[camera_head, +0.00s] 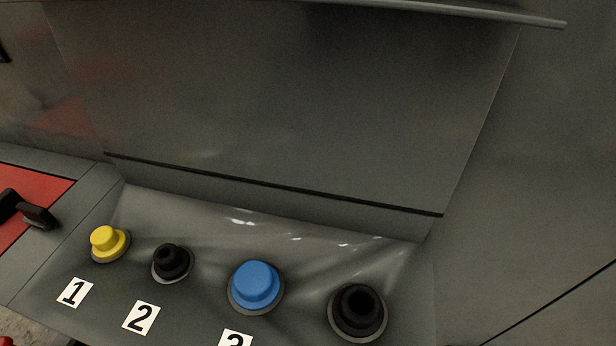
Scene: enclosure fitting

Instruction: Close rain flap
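A wide flat grey panel (290,100), which I take to be the rain flap, rises behind a row of connectors in the head view. A dark seam (270,185) runs along its lower edge, and a thin lip (470,10) crosses the top right. The panel stands up and away from the connectors, leaving them uncovered. I cannot tell exactly where it is hinged. My gripper is not in view.
Below the panel, a sloped grey face carries a yellow connector (107,240), a small black one (171,262), a blue one (255,285) and a larger black one (358,311). Number labels sit below. A black handle (28,211) on a red plate (45,188) is at left.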

